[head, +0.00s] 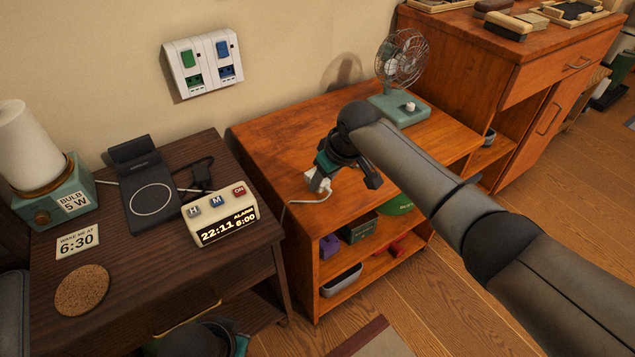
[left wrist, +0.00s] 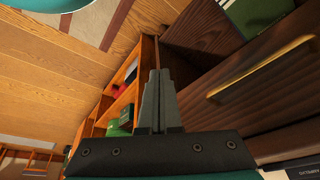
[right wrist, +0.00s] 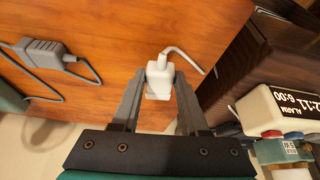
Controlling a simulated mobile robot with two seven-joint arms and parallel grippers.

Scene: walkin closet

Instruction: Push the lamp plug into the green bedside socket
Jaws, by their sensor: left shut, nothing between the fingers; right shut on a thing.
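The white lamp plug (head: 320,184) is in my right gripper (head: 325,175), above the front left of the orange wooden shelf. In the right wrist view the plug (right wrist: 160,78) sits between the two fingertips, its white cord trailing to the right. The white wall socket unit has a green socket (head: 193,82) under a green switch on its left half, up and left of the plug and well apart from it. The blue socket (head: 228,72) is beside it. My left gripper (left wrist: 157,90) is shut and empty, low before the dark nightstand's drawer.
The dark nightstand (head: 105,300) holds an alarm clock (head: 222,218), a charging pad (head: 150,196), a black plug (head: 201,176) and the lamp base (head: 62,204). A teal fan (head: 398,105) stands on the orange shelf (head: 290,125). A grey plug (right wrist: 45,52) shows in the right wrist view.

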